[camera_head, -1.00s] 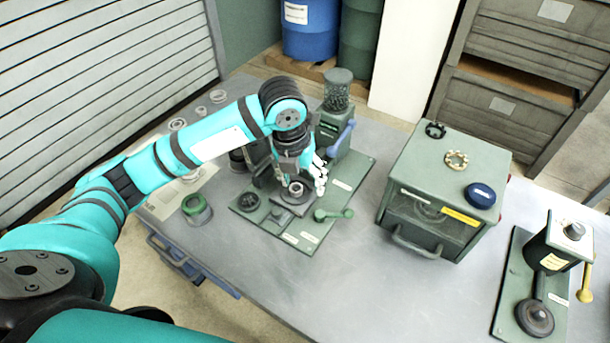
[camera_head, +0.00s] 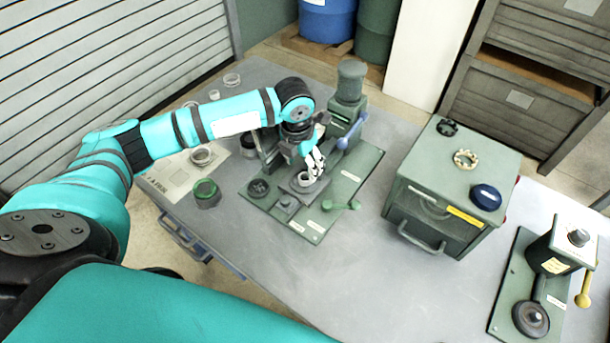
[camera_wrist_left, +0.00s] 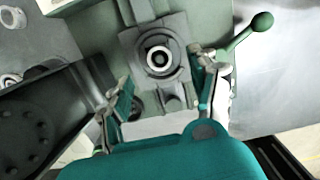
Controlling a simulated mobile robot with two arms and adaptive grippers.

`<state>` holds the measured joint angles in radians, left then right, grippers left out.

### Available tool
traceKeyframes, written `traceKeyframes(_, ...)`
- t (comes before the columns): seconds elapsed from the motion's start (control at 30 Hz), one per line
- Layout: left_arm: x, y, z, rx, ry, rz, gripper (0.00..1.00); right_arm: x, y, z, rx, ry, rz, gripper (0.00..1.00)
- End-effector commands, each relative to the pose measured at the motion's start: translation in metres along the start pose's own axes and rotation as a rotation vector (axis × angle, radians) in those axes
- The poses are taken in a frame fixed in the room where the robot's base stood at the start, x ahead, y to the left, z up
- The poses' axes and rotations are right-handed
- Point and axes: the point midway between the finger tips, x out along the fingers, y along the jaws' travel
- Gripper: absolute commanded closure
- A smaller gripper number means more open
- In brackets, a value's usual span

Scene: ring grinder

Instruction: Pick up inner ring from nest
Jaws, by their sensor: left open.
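The inner ring (camera_wrist_left: 158,58), a small pale ring with a dark bore, sits upright in the grey nest (camera_wrist_left: 133,42) in the left wrist view. In the head view the ring (camera_head: 307,178) shows small on the nest block (camera_head: 294,187) of the green fixture plate. My left gripper (camera_head: 315,163) is open just above the nest, fingers pointing down. The gap between fingertips and ring is hard to judge. My right gripper is out of view.
A green ball-ended lever (camera_head: 342,204) and a blue-handled press (camera_head: 346,120) stand close to the nest. A green cup (camera_head: 206,193) stands left. The bench front is clear.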

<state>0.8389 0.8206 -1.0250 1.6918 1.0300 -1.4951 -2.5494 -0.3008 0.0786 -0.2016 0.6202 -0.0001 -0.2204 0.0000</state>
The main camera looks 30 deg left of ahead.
Motion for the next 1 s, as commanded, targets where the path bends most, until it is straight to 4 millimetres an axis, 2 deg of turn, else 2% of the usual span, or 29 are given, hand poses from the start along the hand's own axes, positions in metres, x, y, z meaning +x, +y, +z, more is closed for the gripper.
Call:
traceKeyframes(0.17,0.010,-0.001,0.001,-0.001,0.001,-0.001,0.39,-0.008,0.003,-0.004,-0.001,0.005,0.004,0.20)
traceKeyframes(0.3,0.031,-0.001,0.002,-0.001,0.003,-0.001,0.39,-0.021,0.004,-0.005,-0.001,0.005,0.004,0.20)
traceKeyframes(0.43,0.049,0.000,0.002,-0.001,0.001,0.000,0.39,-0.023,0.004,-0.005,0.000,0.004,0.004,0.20)
traceKeyframes(0.73,0.056,0.000,0.002,0.000,-0.002,0.000,0.39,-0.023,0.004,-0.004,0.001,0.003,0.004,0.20)
traceKeyframes(1.0,0.055,0.000,0.002,0.000,-0.002,0.000,0.74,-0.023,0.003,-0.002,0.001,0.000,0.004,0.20)
